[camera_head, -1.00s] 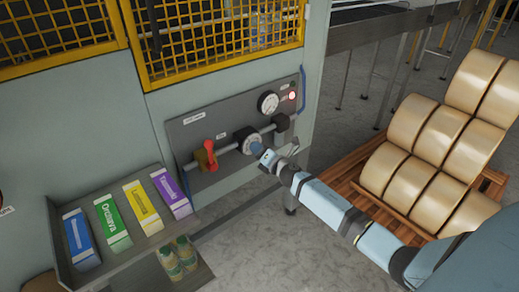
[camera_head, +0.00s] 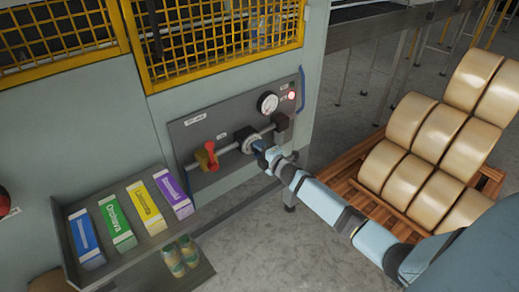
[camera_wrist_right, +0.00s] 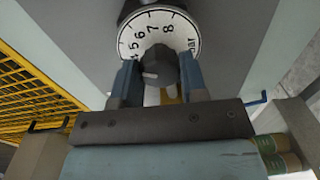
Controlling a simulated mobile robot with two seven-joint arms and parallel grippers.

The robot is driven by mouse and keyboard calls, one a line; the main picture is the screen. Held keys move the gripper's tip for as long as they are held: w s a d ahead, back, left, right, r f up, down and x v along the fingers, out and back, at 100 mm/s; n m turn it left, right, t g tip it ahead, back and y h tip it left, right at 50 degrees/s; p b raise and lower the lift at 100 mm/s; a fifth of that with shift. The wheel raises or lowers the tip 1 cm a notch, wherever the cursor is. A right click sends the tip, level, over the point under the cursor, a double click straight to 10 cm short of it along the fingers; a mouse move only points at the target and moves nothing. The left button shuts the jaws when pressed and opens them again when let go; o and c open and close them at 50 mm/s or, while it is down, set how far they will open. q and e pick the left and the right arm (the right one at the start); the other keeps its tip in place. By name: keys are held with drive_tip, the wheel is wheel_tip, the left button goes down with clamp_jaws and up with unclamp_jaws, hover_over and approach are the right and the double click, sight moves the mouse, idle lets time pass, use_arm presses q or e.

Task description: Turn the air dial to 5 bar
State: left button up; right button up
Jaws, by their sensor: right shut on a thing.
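The air dial (camera_head: 247,139) sits on the grey panel, on a horizontal pipe. In the right wrist view its white scale (camera_wrist_right: 155,32) shows 5, 6, 7 and 8 and part of the word "bar". My right gripper (camera_head: 260,146) is at the dial, coming from the front right. In the wrist view its blue fingers (camera_wrist_right: 160,82) are shut on the dark knob (camera_wrist_right: 158,64), one on each side. A short pale mark shows low on the knob's left; which number it points to I cannot tell. My left gripper is not in view.
A red-handled valve (camera_head: 208,157) sits left of the dial on the same pipe. A round gauge (camera_head: 268,103) and a lit red lamp (camera_head: 292,96) are above right. A shelf (camera_head: 110,263) with several cartons is at lower left.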

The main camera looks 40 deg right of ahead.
idle(0.5)
drive_tip(key=o, duration=0.9)
drive_tip(key=s, duration=0.9)
drive_tip(key=s+d, duration=0.1)
drive_tip(key=s, duration=0.4)
drive_tip(key=shift+r, duration=0.25)
